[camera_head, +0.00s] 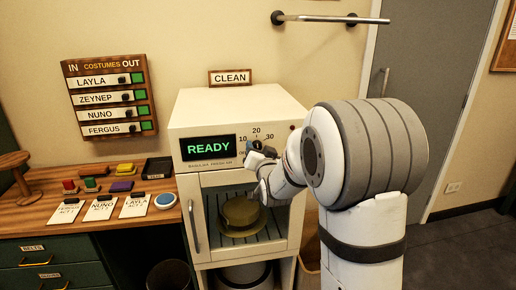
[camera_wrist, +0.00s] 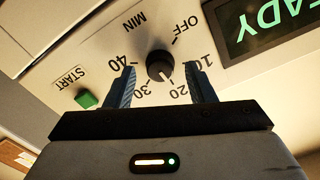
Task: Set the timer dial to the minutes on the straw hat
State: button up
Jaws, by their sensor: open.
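The timer dial (camera_wrist: 160,67) is a black knob in the wrist view, ringed by OFF, MIN and numbers from 10 to 40, seen upside down. A pale mark on it seems to point near 20. My gripper (camera_wrist: 160,70) is open, its blue fingers on either side of the dial with gaps showing. In the head view my gripper (camera_head: 262,150) is at the cabinet's control panel and partly covers the dial. An olive-tan hat (camera_head: 240,213), perhaps the straw hat, sits on a rack inside the white cabinet (camera_head: 238,103). I can read no minutes on it.
The cabinet display (camera_head: 208,147) reads READY. A green START button (camera_wrist: 87,99) is beside the dial. A handle (camera_head: 194,228) is at the door's left edge. The wooden table (camera_head: 30,222) at left holds cards and small coloured blocks. A costumes board (camera_head: 109,96) hangs above.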

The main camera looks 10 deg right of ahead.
jog(key=shift+c, duration=0.4)
jog(key=c, duration=0.9)
jog(key=shift+o, duration=0.2)
jog(key=shift+f+b, duration=0.2)
jog(key=shift+b, duration=0.7)
jog(key=shift+r+m+b, duration=0.1)
jog(key=shift+m+b, duration=0.4)
jog(key=shift+b, duration=0.05)
jog(key=shift+r, duration=0.1)
jog(key=o, duration=0.9)
jog(key=shift+o, duration=0.2)
